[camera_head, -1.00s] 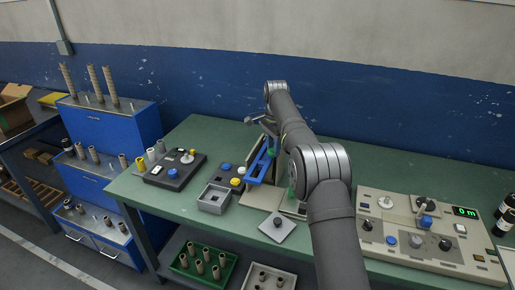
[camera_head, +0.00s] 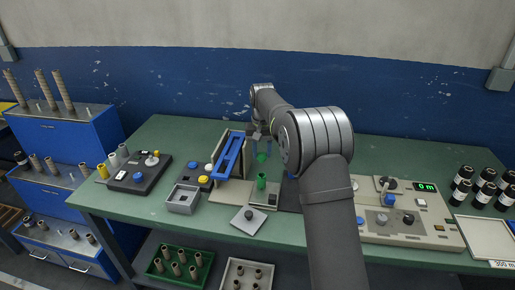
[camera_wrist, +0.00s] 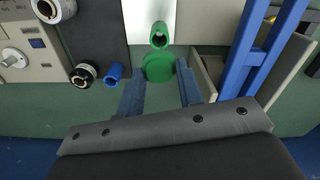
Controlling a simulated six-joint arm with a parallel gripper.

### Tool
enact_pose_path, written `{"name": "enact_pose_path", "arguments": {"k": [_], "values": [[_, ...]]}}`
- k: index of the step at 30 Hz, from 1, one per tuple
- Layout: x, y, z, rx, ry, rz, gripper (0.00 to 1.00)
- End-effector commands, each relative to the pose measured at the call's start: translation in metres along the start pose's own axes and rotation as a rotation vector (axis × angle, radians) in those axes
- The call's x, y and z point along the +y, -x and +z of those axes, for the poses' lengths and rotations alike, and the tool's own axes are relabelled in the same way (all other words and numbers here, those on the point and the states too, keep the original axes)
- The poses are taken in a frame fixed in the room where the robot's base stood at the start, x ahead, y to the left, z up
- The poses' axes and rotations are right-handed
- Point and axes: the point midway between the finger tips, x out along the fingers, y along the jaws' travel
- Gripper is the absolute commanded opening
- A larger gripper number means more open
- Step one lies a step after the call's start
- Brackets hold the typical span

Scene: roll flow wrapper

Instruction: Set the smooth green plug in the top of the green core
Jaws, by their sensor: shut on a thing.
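The green core (camera_head: 261,181) stands upright on a pale plate on the bench. In the wrist view its open, hollow top (camera_wrist: 159,38) faces the camera. The smooth green plug (camera_head: 263,157) is above and a little behind the core, apart from it in the head view. In the wrist view the plug (camera_wrist: 158,67) is a round green disc between the two blue-grey fingers of my gripper (camera_wrist: 160,88). My gripper is shut on the plug. In the head view my gripper (camera_head: 262,142) is partly hidden by my arm.
A blue frame (camera_head: 229,156) stands close left of the core. A grey square tray (camera_head: 183,199) and a button box (camera_head: 139,174) are further left. A control panel (camera_head: 410,222) is on the right. A blue tube (camera_wrist: 115,74) lies near the fingers.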

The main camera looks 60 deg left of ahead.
Motion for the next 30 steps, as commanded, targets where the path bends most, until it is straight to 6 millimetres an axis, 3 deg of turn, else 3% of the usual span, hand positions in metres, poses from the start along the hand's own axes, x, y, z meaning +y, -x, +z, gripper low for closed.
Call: {"name": "enact_pose_path", "arguments": {"k": [15,30], "values": [[0.0,-0.042,0.001,0.001,0.002,0.001,0.12],[0.0,-0.048,0.001,0.002,0.001,0.001,0.12]]}}
